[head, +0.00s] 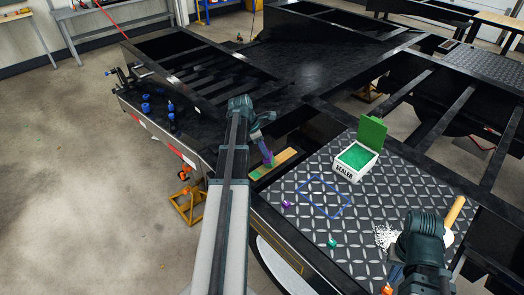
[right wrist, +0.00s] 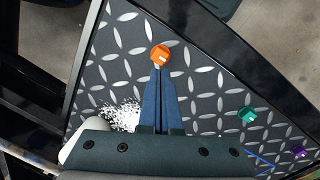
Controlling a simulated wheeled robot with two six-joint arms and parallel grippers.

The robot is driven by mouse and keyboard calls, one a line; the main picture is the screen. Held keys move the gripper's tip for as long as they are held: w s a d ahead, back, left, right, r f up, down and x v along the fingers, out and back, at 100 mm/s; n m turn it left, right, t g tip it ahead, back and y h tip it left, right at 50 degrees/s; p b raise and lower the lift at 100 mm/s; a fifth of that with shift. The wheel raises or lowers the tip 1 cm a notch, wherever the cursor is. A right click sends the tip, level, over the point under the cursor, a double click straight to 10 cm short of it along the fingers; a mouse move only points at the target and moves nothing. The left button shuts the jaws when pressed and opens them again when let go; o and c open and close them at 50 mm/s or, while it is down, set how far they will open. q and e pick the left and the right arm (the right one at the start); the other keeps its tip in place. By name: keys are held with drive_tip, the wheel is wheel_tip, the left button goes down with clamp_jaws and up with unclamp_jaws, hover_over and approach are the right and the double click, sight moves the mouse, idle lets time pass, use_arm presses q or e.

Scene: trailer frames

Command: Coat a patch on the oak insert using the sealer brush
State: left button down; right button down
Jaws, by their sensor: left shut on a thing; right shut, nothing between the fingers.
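The oak insert (head: 287,158) is a pale wooden strip set in the black frame beside the tread plate. A green area (head: 262,171) shows on its near-left part. My left gripper (head: 264,143) is shut on a purple-handled thing, apparently the sealer brush (head: 267,157), held tilted down over the insert. Its bristles are too small to make out, so contact is unclear. The white SEALER box (head: 347,170) stands on the plate, green inside, its green lid raised. My right gripper (right wrist: 160,72) is shut and empty, its tips close to an orange knob (right wrist: 160,55).
The tread plate (head: 310,222) carries a blue outlined rectangle (head: 325,198), a purple piece (head: 286,204) and a teal piece (head: 332,243). White strands (head: 385,236) and a wooden handle (head: 454,211) lie near my right arm. Blue pieces (head: 146,107) stand on the left frame.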

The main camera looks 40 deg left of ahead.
use_arm(q)
drive_tip(key=shift+w+d, duration=0.2)
drive_tip(key=shift+w, duration=1.4)
drive_tip(key=shift+w, duration=0.15)
drive_tip(key=shift+w+d, duration=0.15)
drive_tip(key=shift+w, duration=0.65)
drive_tip(key=shift+w+d, duration=0.1)
drive_tip(key=shift+w, duration=0.7)
drive_tip(key=shift+w+d, duration=0.15)
drive_tip(key=shift+w, duration=0.7)
drive_tip(key=shift+w+d, duration=0.1)
drive_tip(key=shift+w, duration=0.7)
drive_tip(key=shift+w, duration=0.1)
